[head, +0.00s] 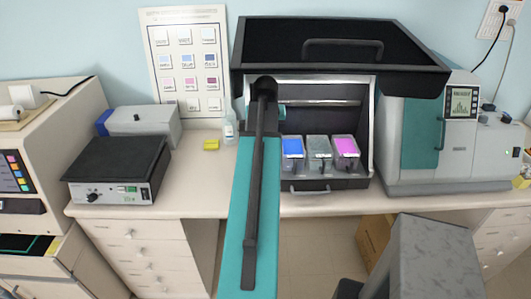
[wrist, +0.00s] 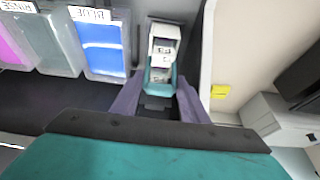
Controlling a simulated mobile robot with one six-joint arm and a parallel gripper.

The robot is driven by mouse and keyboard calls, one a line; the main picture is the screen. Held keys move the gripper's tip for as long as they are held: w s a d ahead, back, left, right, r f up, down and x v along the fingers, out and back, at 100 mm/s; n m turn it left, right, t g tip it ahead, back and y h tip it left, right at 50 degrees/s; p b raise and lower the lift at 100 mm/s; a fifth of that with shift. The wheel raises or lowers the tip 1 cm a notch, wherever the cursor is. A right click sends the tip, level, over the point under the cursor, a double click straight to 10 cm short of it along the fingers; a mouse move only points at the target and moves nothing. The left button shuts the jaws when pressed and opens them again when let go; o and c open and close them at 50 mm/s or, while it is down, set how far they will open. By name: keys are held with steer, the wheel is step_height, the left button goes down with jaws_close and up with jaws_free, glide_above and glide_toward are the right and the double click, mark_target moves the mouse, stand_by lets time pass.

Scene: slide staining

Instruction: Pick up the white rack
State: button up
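The white rack (wrist: 164,48) is in the wrist view, at the top middle, upright-looking with dark slots and a teal part at its near end. My gripper (wrist: 159,82) has two purple-grey fingers spread apart, one on each side of the rack's near teal end. The fingers look open, with a narrow gap on each side; I cannot tell whether they touch it. In the head view my arm hides the rack and the gripper.
Blue (head: 292,150), grey rinse (head: 319,152) and pink (head: 345,151) containers stand right of my arm, inside the open stainer (head: 370,110). The blue container (wrist: 103,50) is close left of the rack in the wrist view. A light wall edge (wrist: 207,60) is close right.

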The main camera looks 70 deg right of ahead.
steer(key=shift+r, duration=0.1)
stand_by(0.3)
steer(key=shift+d+r+b, duration=0.1)
steer(key=shift+r+b, duration=0.95)
steer(key=shift+r, duration=0.55)
steer(key=s+a+b, duration=0.3)
steer(key=a+b, duration=0.3)
steer(key=a, duration=0.2)
steer(key=s+a+b, duration=0.3)
steer(key=a+b, duration=0.3)
steer(key=a, duration=0.3)
steer(key=shift+s, duration=0.25)
steer(key=shift+w, duration=0.15)
